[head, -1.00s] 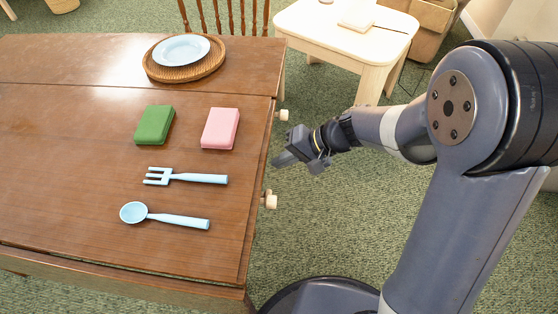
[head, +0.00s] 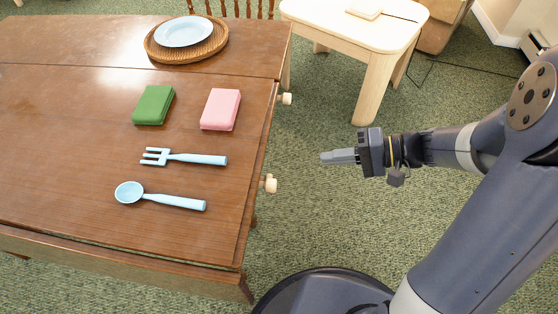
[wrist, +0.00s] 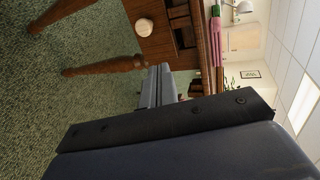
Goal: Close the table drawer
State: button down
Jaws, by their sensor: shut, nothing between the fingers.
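The brown wooden table (head: 60,110) fills the left of the head view. Two pale round knobs, one far (head: 286,99) and one near (head: 269,183), stick out from its right side. How far the drawer stands out cannot be told from this view. My gripper (head: 322,158) is shut and empty, right of the table edge, pointing left at it between the two knobs, with a clear gap. In the wrist view the picture is turned sideways; my gripper's fingers (wrist: 158,76) point toward the table side, where one knob (wrist: 143,27) shows.
On the table lie a green block (head: 153,105), a pink block (head: 220,110), a blue fork (head: 185,158), a blue spoon (head: 160,196) and a plate (head: 183,31) on a woven tray (head: 158,52). A pale side table (head: 350,32) stands behind. Green carpet is free between my arm and the table.

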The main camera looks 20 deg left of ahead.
jog(key=r+b+x, duration=0.1)
jog(key=b+x, duration=0.1)
jog(key=x, duration=1.1)
jog(key=shift+a+y, duration=0.3)
jog(key=shift+a, duration=0.25)
jog(key=shift+s+r+b, duration=0.1)
jog(key=shift+s+b, duration=0.05)
jog(key=shift+b, duration=0.15)
jog(key=a+b, duration=0.1)
jog(key=s+a, duration=0.1)
jog(key=a, duration=0.1)
jog(key=shift+a+b, duration=0.3)
jog(key=shift+b, duration=0.05)
jog(key=shift+a, duration=0.2)
jog(key=shift+r, duration=0.1)
